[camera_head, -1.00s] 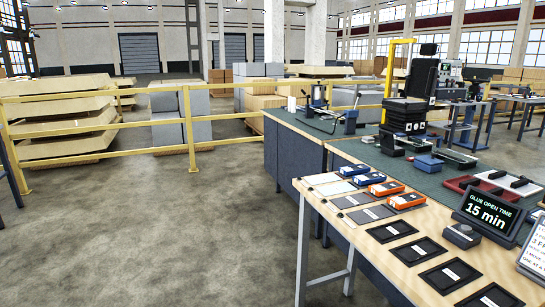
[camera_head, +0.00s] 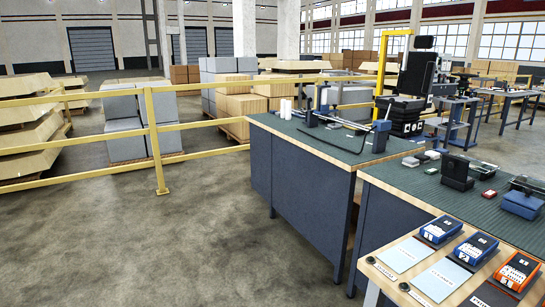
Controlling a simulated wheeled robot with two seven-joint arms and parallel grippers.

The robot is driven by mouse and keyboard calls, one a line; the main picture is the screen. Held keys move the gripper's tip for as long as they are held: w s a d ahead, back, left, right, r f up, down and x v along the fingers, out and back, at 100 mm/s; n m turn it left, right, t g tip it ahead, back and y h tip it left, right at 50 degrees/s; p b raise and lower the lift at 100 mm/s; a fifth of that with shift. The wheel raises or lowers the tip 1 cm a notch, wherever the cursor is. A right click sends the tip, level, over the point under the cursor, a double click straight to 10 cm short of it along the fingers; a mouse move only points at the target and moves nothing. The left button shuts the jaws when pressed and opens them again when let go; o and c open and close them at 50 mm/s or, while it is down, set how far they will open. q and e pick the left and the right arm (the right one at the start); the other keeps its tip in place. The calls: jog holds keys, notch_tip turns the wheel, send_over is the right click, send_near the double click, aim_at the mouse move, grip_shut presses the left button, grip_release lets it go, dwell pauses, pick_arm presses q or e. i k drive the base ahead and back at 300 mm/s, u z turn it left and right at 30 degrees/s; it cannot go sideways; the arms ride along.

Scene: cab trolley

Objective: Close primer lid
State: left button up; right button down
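I cannot make out a primer container or its lid for certain. Small white cylinders (camera_head: 286,109) stand on the green-topped far bench (camera_head: 300,135); they are too small to tell whether any has a lid or is open. Neither of my grippers is in view.
A wooden-topped table (camera_head: 390,262) at the lower right carries labelled cards (camera_head: 401,254), blue boxes (camera_head: 441,230) and an orange box (camera_head: 519,271). A second green bench (camera_head: 400,175) stands behind it. A yellow rail (camera_head: 158,130) runs along the left. The floor (camera_head: 190,240) between is clear.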

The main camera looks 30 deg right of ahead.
aim_at(455, 168)
jog(key=z, duration=0.15)
jog(key=i, duration=2.45)
jog(key=z, duration=1.65)
jog(key=i, duration=1.25)
jog(key=z, duration=1.2)
